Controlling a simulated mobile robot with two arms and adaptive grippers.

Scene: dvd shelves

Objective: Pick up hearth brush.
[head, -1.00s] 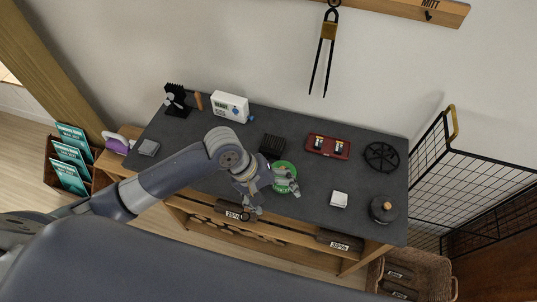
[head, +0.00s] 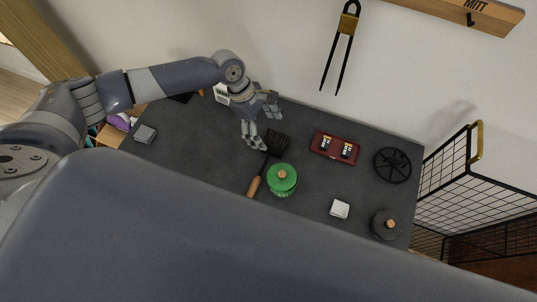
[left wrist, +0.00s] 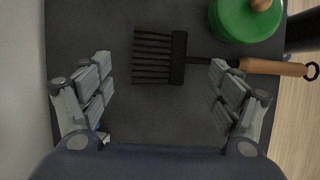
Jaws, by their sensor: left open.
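The hearth brush lies flat on the dark tabletop, with its black bristle head (head: 278,142) toward the back and its wooden handle (head: 254,187) toward the front edge. My left gripper (head: 264,124) is open and empty, just left of and behind the bristle head. In the left wrist view the bristle head (left wrist: 158,57) lies ahead between the open fingers (left wrist: 160,82). The wooden handle (left wrist: 272,67) runs off to the right, past the right finger. I see no contact with the brush. My right gripper is out of view.
A green lidded pot (head: 282,180) stands close beside the brush handle. A red tray (head: 335,147), a black round trivet (head: 392,165), a white block (head: 340,209) and a dark lidded pot (head: 385,224) are to the right.

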